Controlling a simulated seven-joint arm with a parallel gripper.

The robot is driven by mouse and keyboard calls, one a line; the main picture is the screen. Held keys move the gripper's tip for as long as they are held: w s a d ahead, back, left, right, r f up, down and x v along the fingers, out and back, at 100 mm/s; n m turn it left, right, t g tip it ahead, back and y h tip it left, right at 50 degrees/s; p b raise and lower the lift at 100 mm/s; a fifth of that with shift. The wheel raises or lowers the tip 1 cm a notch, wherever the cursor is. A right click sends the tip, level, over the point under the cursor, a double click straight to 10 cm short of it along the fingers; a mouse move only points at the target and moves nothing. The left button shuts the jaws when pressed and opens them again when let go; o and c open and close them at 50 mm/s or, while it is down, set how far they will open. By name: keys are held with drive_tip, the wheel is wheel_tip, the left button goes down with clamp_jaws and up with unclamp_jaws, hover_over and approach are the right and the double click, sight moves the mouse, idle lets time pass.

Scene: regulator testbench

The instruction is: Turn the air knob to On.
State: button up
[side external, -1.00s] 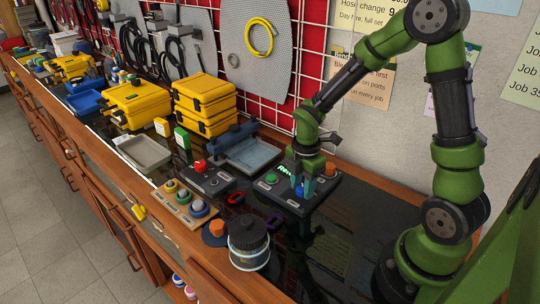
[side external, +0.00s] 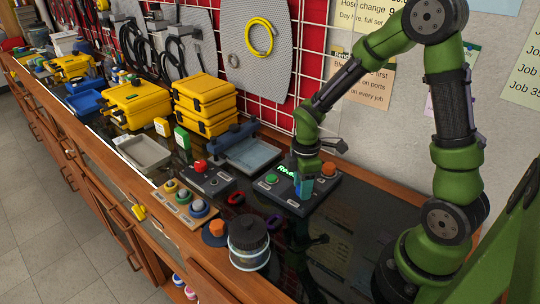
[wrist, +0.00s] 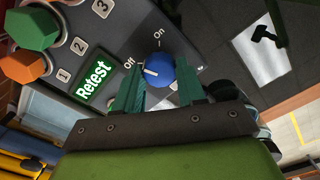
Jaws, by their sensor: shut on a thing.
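The blue air knob (wrist: 158,68) sits on the dark control panel (wrist: 203,28) between an "Off" label on its left and an "On" label above it in the wrist view. Its white pointer mark faces left, toward the Off side. My gripper (wrist: 161,66) has its two teal fingers on either side of the knob and is shut on it. In the side external view, my gripper (side external: 303,186) reaches down onto the panel (side external: 277,190) and mostly hides the knob.
A second control box (side external: 212,184) with a red button stands to the left. A dark lidded jar (side external: 249,243) stands in front.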

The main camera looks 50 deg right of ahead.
drive_tip(key=m, duration=0.6)
drive_tip(key=shift+m, duration=0.3)
drive_tip(key=m, duration=0.6)
drive_tip(key=shift+d, duration=0.1)
drive_tip(key=shift+m, duration=0.4)
drive_tip(key=o, duration=1.1)
drive_tip(key=shift+c, duration=0.2)
drive_tip(key=shift+r, duration=0.1)
wheel_tip(320, 180, up, 17)
